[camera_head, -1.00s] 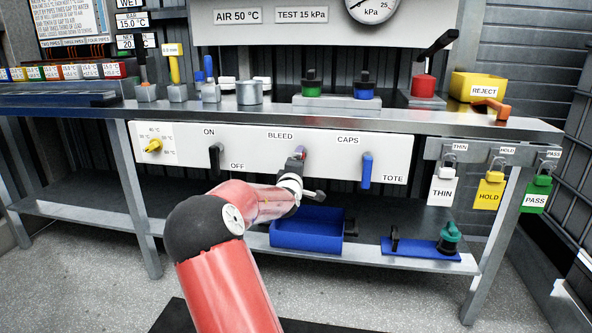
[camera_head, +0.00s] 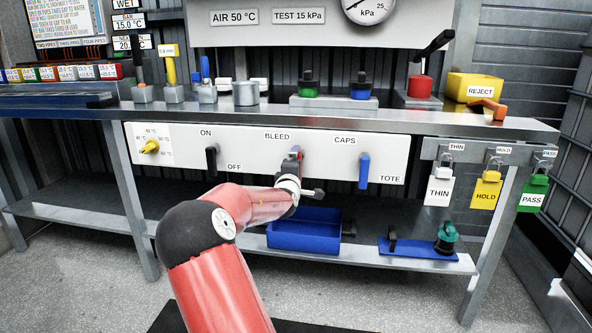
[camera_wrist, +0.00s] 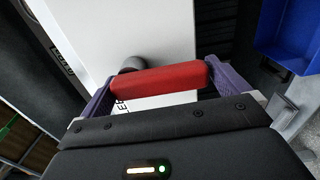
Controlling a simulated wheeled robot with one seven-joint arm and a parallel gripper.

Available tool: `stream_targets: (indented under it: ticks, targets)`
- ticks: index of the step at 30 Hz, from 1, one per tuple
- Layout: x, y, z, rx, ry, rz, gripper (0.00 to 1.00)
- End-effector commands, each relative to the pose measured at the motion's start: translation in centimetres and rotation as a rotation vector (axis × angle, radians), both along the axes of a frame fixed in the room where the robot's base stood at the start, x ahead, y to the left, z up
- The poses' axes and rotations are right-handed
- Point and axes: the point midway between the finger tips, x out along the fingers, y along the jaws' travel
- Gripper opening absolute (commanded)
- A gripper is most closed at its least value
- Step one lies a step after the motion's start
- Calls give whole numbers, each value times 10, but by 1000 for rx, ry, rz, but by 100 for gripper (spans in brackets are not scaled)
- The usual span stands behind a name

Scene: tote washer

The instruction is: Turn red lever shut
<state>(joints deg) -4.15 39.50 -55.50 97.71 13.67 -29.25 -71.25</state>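The red lever (camera_head: 297,151) is on the white panel below the BLEED label, largely hidden behind my gripper in the head view. In the wrist view the red lever (camera_wrist: 160,78) lies crosswise between the two purple fingers of my gripper (camera_wrist: 160,90). A grey round pivot shows behind its left part. The fingers are wide apart, one beyond each end of the lever. The lever's right end looks very close to the right finger; I cannot tell whether they touch. My gripper (camera_head: 294,162) faces the panel in the head view.
A black lever (camera_head: 211,158) is left of BLEED, and a blue lever (camera_head: 364,170) is right of it. A yellow knob (camera_head: 150,147) is at the panel's left. A blue bin (camera_head: 304,236) stands on the shelf below my gripper.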

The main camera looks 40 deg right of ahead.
Motion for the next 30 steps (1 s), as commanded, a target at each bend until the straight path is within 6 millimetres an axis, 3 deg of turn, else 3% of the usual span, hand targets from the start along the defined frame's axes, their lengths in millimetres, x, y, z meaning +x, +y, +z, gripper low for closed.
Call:
stream_targets:
  ticks: [5, 18, 30]
  targets:
    - [-5, 7, 0, 2, -2, 0, 100]
    - [-43, 58, 0, 1, 0, 2, 100]
    - [-48, 62, 0, 0, 0, 0, 100]
